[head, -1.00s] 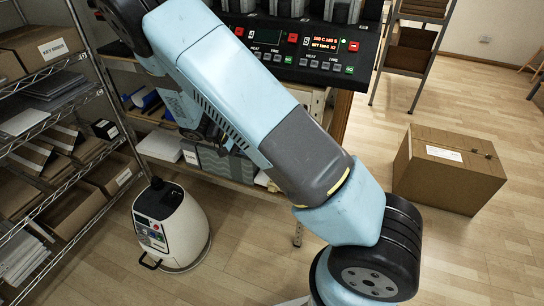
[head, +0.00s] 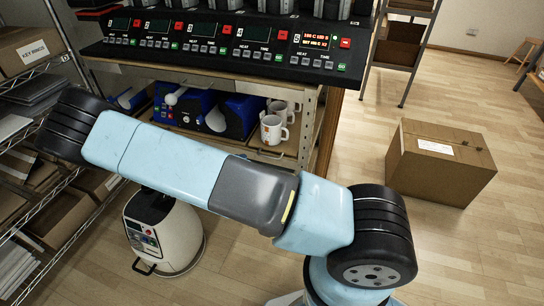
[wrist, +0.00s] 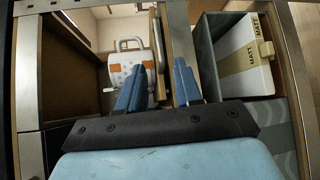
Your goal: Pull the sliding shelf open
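The sliding shelf (head: 290,146) is a wooden board under the black press console, in the head view. White mugs (head: 273,130) and blue machines (head: 229,115) are on or behind it; the arm covers part of its front. In the wrist view, my gripper (wrist: 158,72) shows two blue fingers, apart, with a gap between them. A narrow wooden edge (wrist: 161,30) lies ahead, around the line between the fingers; I cannot tell whether they touch it. In the head view my gripper is hidden.
A grey bin (wrist: 215,50) with a white MATT box (wrist: 245,52) is right of the fingers in the wrist view. A cardboard box (head: 440,163) lies right on open floor.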

